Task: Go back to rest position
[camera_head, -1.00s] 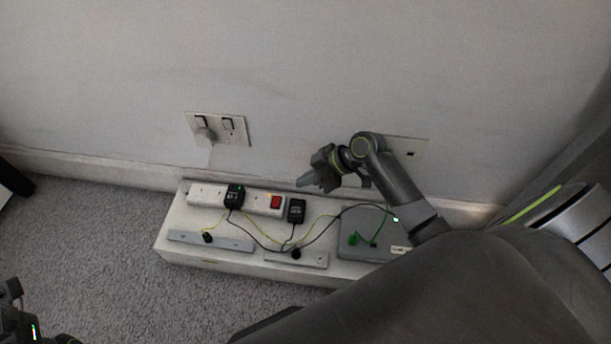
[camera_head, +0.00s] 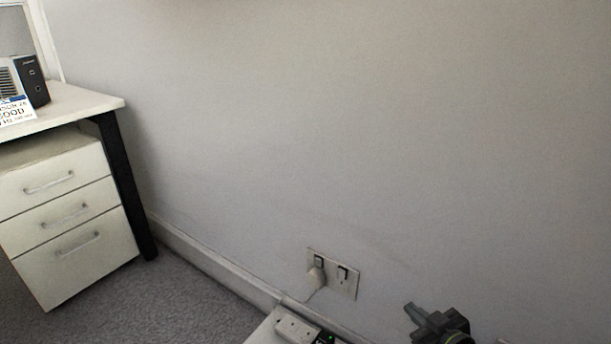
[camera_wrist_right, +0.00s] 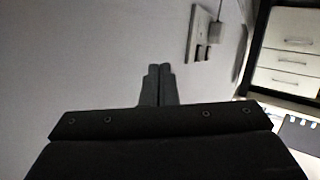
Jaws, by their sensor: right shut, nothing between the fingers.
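My right gripper (camera_head: 416,314) shows at the bottom of the head view, in front of the wall and to the right of the wall socket. In the right wrist view its two fingers (camera_wrist_right: 159,72) are together with nothing between them. The double wall socket (camera_head: 333,273) has a white plug in its left side. The socket also shows in the right wrist view (camera_wrist_right: 197,45), apart from the fingers. My left gripper is out of view.
A white power strip (camera_head: 294,326) lies on a low white bench at the bottom edge. A drawer cabinet (camera_head: 70,215) stands under a desk (camera_head: 75,103) at the left. Grey carpet (camera_head: 190,300) is clear between cabinet and bench.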

